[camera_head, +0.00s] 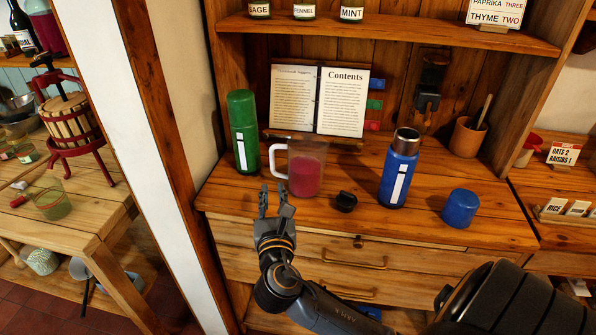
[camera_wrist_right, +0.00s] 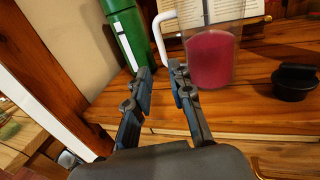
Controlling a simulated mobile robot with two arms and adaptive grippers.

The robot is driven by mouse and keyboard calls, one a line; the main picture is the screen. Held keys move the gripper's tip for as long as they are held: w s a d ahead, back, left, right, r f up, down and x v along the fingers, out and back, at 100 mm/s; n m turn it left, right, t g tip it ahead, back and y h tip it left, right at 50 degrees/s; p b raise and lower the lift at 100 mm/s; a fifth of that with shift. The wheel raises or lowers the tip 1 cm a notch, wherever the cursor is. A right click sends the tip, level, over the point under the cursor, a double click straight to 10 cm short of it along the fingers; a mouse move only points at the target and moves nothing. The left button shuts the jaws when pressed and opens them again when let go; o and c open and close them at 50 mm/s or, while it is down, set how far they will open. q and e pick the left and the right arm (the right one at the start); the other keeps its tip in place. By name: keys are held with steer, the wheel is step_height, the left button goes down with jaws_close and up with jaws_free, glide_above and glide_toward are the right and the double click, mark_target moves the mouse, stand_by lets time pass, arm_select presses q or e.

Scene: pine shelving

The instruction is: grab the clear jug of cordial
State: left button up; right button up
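The clear jug of red cordial (camera_head: 305,168) stands upright on the wooden counter, with its white handle on the left side. It also shows in the right wrist view (camera_wrist_right: 211,58), up and to the right of the fingers. My right gripper (camera_head: 272,198) is open and empty at the counter's front edge, just in front of and left of the jug. Its fingers (camera_wrist_right: 160,82) point towards the handle, with a gap between them, apart from the jug. My left gripper does not show in these views.
A green flask (camera_head: 243,131) stands just left of the jug. A small black lid (camera_head: 345,201) lies to its right, then a blue flask (camera_head: 399,168) and a blue cap (camera_head: 460,208). An open book (camera_head: 318,100) stands behind. A shelf (camera_head: 390,33) hangs above.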

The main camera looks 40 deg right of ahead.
mark_target(272, 163)
steer(key=x, duration=0.8)
steer(key=shift+w+d+p, duration=0.1)
steer(key=shift+d+p, duration=0.05)
steer(key=shift+p, duration=0.25)
steer(key=x, duration=0.4)
steer(key=shift+w+d+f, duration=0.2)
steer(key=shift+w+f, duration=0.1)
jaws_close()
steer(key=shift+s, duration=0.1)
steer(key=shift+r, duration=0.15)
